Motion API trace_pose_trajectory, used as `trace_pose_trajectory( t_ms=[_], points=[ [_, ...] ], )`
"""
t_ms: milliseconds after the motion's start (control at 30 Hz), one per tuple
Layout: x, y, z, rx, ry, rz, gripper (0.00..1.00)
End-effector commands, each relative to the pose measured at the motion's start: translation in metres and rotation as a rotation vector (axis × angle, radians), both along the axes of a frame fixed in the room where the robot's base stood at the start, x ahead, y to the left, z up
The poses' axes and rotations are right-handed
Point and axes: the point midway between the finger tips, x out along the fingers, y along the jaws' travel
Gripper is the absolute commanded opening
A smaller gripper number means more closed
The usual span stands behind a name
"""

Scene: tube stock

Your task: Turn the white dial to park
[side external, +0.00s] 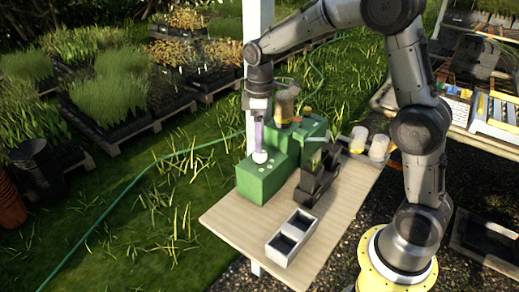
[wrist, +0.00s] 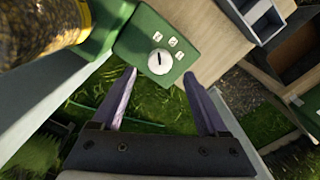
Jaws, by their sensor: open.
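The white dial (wrist: 160,61) is a round knob with a dark slot-like mark, on the top face of a green box (wrist: 133,42). Several small white label tiles (wrist: 172,42) lie around one side of it; their markings are too small to read. In the side external view the dial (side external: 260,156) sits on the front part of the green box (side external: 262,183). My gripper (wrist: 165,75) is open, its two purple fingers spread wide with nothing between them. In the side external view my gripper (side external: 257,145) points down just over the dial; whether it touches cannot be told.
A jar with a golden band (wrist: 48,25) stands close to my gripper on the left. A black box (side external: 318,178), a grey two-compartment tray (side external: 292,237) and clear cups (side external: 378,147) are on the wooden table (side external: 235,222). The table's front is mostly clear.

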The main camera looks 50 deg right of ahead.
Motion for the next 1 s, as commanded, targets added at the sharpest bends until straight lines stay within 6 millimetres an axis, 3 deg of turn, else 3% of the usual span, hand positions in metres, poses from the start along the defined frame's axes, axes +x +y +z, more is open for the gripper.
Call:
trace_pose_trajectory(
  t_ms=[100,300,700,1000],
  points=[
    [-0.001,0.000,-0.022,0.000,0.005,0.000,0.77],
    [0.000,0.000,-0.043,0.000,0.001,0.000,0.77],
    [0.000,0.000,-0.049,0.000,0.000,0.000,0.77],
    [0.000,0.000,-0.049,0.000,0.000,0.000,0.23]
  ],
)
